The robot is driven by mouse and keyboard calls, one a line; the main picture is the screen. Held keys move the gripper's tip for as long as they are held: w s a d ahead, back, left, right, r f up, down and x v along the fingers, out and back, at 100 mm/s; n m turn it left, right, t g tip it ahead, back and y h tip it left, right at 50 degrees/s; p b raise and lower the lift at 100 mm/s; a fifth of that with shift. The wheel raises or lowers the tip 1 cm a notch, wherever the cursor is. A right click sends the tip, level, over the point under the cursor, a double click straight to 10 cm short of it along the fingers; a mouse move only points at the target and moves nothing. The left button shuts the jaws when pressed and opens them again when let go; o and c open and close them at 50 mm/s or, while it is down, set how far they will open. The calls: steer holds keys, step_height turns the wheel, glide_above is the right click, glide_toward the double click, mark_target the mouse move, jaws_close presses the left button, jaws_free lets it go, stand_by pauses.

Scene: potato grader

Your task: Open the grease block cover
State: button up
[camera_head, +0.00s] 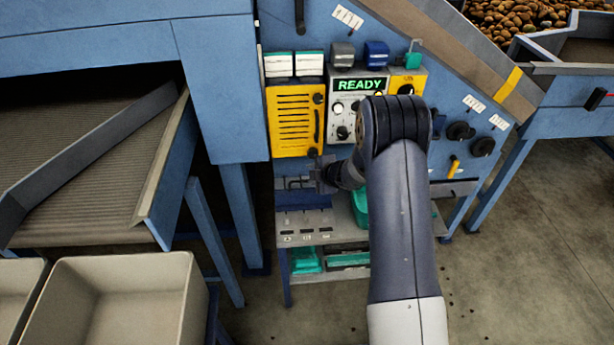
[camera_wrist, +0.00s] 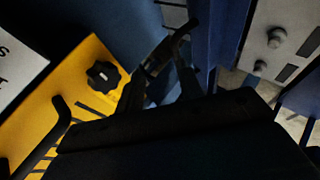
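No part is clearly marked as the grease block cover. In the head view a small blue box-like part (camera_head: 303,201) sits below the yellow slotted panel (camera_head: 295,122), above a grey shelf. My gripper (camera_head: 300,183) reaches left in front of the blue frame, just under that panel and above the blue part. In the wrist view the dark fingers (camera_wrist: 163,75) come close to a thin dark bar (camera_wrist: 178,38) before a blue surface. Shadow hides whether they grip it. The yellow panel, with its black knob (camera_wrist: 102,75) and black handle (camera_wrist: 62,118), stands left of the fingers.
A control box with a lit READY display (camera_head: 360,85) is right of the yellow panel. Black knobs (camera_head: 460,131) and a yellow lever (camera_head: 454,167) lie further right. A grey shelf (camera_head: 300,234) is below. Pale bins (camera_head: 120,265) and a conveyor (camera_head: 85,155) are left.

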steer(key=v, duration=0.6)
steer(key=shift+a, duration=0.1)
steer(key=shift+x, duration=3.8)
